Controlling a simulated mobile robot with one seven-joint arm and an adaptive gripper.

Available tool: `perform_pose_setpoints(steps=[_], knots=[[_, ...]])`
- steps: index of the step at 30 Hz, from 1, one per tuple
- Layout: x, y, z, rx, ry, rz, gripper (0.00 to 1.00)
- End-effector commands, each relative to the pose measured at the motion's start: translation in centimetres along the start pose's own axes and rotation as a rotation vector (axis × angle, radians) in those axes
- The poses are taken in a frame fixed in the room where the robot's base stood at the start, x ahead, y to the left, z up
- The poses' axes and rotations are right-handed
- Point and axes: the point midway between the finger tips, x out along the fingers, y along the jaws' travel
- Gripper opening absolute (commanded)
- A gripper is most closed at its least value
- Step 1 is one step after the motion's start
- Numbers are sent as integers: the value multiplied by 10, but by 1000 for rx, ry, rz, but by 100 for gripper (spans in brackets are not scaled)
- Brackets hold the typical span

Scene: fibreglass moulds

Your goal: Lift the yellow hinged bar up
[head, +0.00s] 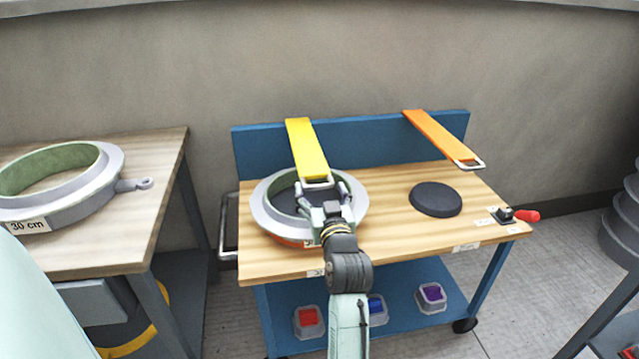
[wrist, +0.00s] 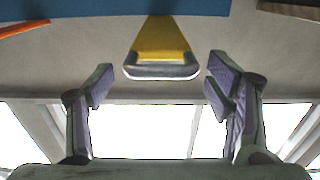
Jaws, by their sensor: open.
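The yellow hinged bar (head: 306,148) runs from the top of the blue back panel (head: 365,140) forward over a round grey mould on the cart. Its free end has a metal loop handle (head: 317,183). In the wrist view the yellow bar (wrist: 161,42) and its rounded metal end (wrist: 161,72) show upper centre, ahead of my fingers. My gripper (head: 322,193) is at the bar's free end in the head view. In the wrist view my gripper (wrist: 160,88) has its two fingers spread wide, one on each side of the handle, with nothing between the pads.
The round grey mould (head: 262,208) sits on the wooden cart top (head: 390,232) under the bar. An orange bar (head: 440,137) hangs over the right side, near a black disc (head: 435,199). A red-handled clamp (head: 525,215) is at the right edge. Another bench (head: 120,235) stands left.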

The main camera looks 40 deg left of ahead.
Motion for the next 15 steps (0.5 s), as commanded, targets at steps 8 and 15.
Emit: perform_pose_setpoints(steps=[8,15], knots=[[23,0,-1,0,1,1,73],[24,0,0,0,1,1,73]])
